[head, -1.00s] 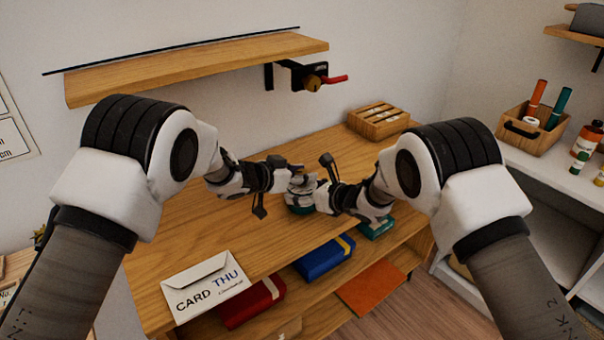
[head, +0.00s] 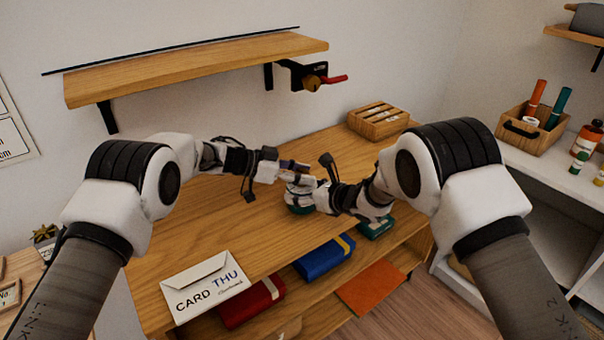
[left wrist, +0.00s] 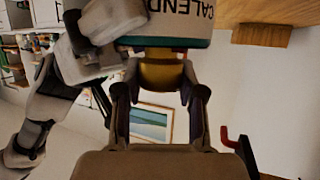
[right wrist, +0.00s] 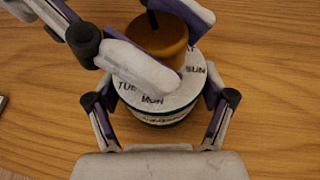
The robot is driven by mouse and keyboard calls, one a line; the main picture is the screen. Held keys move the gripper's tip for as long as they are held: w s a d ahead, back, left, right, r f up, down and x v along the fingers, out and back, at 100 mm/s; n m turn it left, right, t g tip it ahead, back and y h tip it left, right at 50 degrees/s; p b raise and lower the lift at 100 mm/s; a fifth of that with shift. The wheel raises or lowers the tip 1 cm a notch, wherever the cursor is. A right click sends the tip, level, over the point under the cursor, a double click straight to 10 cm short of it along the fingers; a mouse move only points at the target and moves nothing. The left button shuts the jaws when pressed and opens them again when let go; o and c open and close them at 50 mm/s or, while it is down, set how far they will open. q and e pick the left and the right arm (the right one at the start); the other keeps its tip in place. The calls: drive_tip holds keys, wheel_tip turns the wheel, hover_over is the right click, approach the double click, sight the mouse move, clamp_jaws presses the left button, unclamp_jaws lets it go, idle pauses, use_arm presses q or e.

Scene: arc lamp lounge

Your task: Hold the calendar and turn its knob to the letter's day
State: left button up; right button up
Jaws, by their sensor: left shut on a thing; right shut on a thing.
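The calendar (head: 298,209) is a round white drum with a teal band, standing upright on the wooden table. My right gripper (right wrist: 165,108) is shut around the drum's sides. Which day is set cannot be told. The letter, a white envelope (head: 205,284), lies at the table's front left and reads CARD THU.
A wooden slotted box (head: 379,121) stands at the table's back right. A wall shelf (head: 200,68) with a black bracket and red-handled fitting (head: 315,77) hangs above. Books (head: 325,256) lie on the lower shelf. Bare table surrounds the calendar.

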use_arm(q)
drive_tip(key=shift+m+g, duration=0.7)
drive_tip(key=shift+g, duration=0.1)
drive_tip(key=o, duration=1.2)
drive_tip(key=v, duration=1.2)
drive_tip(key=shift+a, duration=0.1)
